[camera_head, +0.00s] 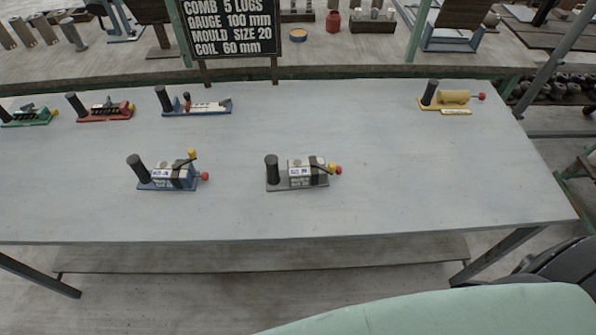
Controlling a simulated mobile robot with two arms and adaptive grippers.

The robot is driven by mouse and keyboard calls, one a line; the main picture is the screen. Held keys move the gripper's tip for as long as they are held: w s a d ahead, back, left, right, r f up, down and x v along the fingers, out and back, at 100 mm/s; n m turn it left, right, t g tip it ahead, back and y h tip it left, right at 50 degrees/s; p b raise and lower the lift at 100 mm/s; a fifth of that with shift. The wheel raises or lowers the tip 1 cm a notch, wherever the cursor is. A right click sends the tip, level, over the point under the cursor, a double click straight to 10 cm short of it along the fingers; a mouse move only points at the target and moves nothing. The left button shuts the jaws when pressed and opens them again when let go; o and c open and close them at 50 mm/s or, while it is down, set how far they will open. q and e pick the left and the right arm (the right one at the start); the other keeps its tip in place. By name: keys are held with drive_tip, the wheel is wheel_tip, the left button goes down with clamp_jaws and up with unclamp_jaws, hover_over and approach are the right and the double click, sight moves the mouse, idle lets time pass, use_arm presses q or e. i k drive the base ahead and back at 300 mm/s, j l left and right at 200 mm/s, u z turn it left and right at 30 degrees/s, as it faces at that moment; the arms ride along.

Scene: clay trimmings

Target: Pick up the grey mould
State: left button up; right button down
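The grey mould (300,184) stands on the table (400,200) near the middle of the head view. It has a dark grey base, an upright black cylindrical handle at its left end, a pale labelled block, a black lever, and yellow and red knobs at its right end. Nothing covers it. A similar mould with a blue base (167,183) stands to its left, clearly apart. Neither of my grippers shows in the head view.
Along the table's back edge are a green-based device (26,116), a red-based one (104,112), a blue-based one (197,106) and a yellow one (446,105). A black sign (231,28) stands behind. The table is clear around the grey mould. A pale green surface (450,312) fills the lower right.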

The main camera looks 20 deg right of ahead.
sight(299, 174)
drive_tip(key=k+l, duration=1.45)
